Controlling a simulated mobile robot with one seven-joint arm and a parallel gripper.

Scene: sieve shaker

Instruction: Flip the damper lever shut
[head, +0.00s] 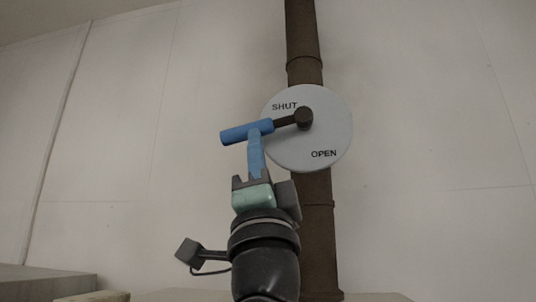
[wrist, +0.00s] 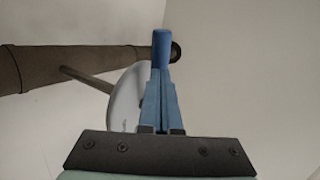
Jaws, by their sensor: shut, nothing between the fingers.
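The damper lever has a blue handle (head: 235,134) on a short dark arm that runs to a dark pivot on a round pale plate (head: 335,125). In the head view the lever points left and slightly down, just below the word SHUT; the word OPEN is at the lower right. My gripper (head: 255,140) comes up from below with its blue fingers together and empty. Its tips overlap the handle's middle; I cannot tell if they touch. In the wrist view the fingers (wrist: 160,85) point at the handle (wrist: 161,45), seen nearly end-on beyond the tips.
A brown vertical pipe (head: 306,45) runs behind the plate. It also shows at the left of the wrist view (wrist: 10,70). A pale wall (head: 120,120) stands behind. Low grey surfaces lie at the bottom left. The space left of the lever is clear.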

